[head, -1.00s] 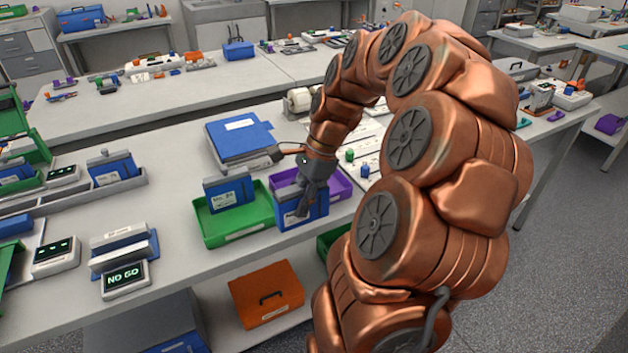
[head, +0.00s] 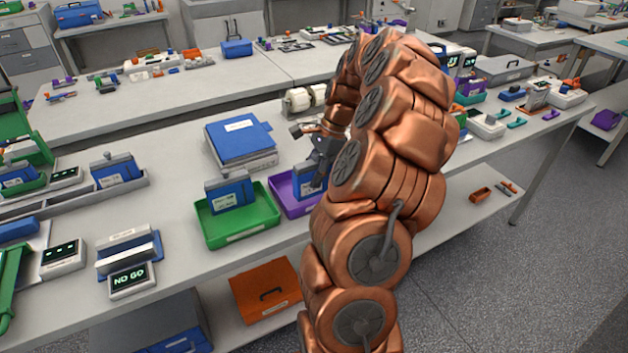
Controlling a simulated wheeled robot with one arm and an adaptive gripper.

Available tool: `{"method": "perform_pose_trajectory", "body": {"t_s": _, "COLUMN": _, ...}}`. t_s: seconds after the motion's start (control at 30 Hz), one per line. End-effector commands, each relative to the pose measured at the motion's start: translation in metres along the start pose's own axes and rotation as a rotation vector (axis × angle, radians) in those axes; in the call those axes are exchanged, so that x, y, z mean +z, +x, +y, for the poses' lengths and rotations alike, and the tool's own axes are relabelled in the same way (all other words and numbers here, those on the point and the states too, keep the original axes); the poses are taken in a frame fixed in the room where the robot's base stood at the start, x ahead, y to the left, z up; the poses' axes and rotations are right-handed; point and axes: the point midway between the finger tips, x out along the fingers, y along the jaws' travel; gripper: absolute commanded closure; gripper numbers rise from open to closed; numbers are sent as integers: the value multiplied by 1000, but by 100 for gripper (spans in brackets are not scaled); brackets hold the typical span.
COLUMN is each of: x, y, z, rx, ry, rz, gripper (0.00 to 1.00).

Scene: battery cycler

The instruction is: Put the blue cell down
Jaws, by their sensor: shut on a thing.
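My gripper (head: 318,172) is shut on a blue cell (head: 305,184) and holds it upright at the purple tray (head: 287,201). The cell is over or inside the tray; I cannot tell whether it touches the tray floor. My arm hides the right part of the tray and part of the cell. Another blue cell (head: 230,191) with a grey top stands in the green tray (head: 240,229), just left of the purple one.
A blue binder stack (head: 240,143) lies behind the trays. A tester reading NO GO (head: 131,279) stands at the left, near a grey rack holding a blue cell (head: 114,170). An orange case (head: 265,291) sits on the lower shelf. White bench shows between the tester and the green tray.

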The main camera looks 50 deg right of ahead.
Motion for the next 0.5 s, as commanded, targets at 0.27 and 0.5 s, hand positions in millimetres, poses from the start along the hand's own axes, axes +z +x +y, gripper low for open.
{"method": "perform_pose_trajectory", "body": {"t_s": 0.27, "x": -5, "y": 3, "z": -3, "rx": -1, "ry": 1, "rz": -1, "gripper": 100}}
{"method": "perform_pose_trajectory", "body": {"t_s": 0.5, "x": -15, "y": 26, "z": -3, "rx": -1, "ry": 1, "rz": 0, "gripper": 100}}
